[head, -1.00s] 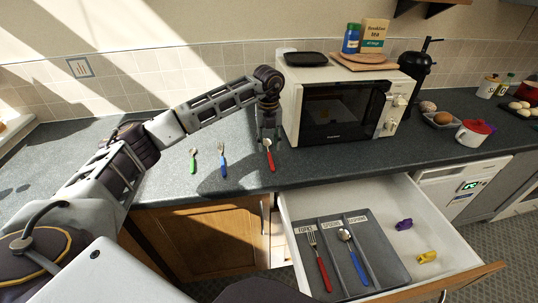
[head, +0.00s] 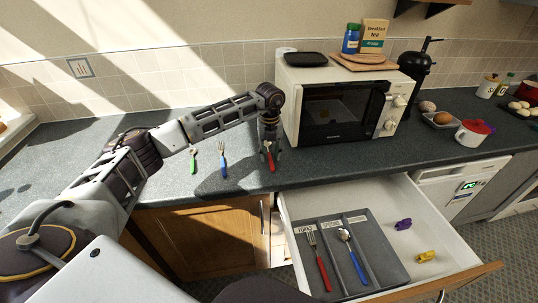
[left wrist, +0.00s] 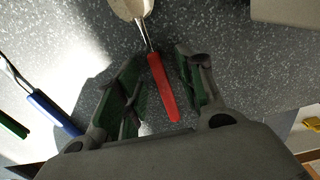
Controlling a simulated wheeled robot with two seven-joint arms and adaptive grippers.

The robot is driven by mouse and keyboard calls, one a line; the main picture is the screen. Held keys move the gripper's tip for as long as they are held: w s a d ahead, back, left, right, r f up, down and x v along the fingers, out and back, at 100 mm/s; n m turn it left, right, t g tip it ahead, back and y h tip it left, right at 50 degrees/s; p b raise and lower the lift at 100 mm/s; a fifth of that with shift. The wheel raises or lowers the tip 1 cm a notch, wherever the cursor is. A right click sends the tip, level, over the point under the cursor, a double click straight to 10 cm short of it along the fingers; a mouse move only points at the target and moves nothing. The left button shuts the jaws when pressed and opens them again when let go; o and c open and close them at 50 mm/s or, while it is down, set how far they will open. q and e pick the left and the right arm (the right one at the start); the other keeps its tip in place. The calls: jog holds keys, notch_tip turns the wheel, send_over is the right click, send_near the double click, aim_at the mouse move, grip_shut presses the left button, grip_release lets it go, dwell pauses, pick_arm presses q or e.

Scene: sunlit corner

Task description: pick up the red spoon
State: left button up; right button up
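The red spoon (head: 271,164) lies on the dark counter in front of the microwave. In the left wrist view its red handle (left wrist: 162,88) runs between my fingers and its metal bowl lies beyond the fingertips. My left gripper (head: 270,152) is low over the spoon, pointing down. In the left wrist view the gripper (left wrist: 160,72) is open, with one finger on each side of the handle and a gap visible on both sides. In the head view the fingers hide part of the spoon. My right gripper is not in view.
A green-handled spoon (head: 193,163) and a blue-handled fork (head: 223,166) lie to the left. The microwave (head: 330,114) stands close behind my gripper. Below, an open drawer (head: 440,240) holds a grey tray (head: 385,270) with a red-handled fork (head: 323,272) and blue-handled spoon (head: 357,265).

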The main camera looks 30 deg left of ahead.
aim_at(270, 155)
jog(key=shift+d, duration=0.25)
pick_arm(q)
grip_shut()
jog(key=shift+r, duration=0.15)
jog(key=shift+r, duration=0.55)
notch_tip(270, 155, up, 9)
jog(key=shift+f, duration=0.15)
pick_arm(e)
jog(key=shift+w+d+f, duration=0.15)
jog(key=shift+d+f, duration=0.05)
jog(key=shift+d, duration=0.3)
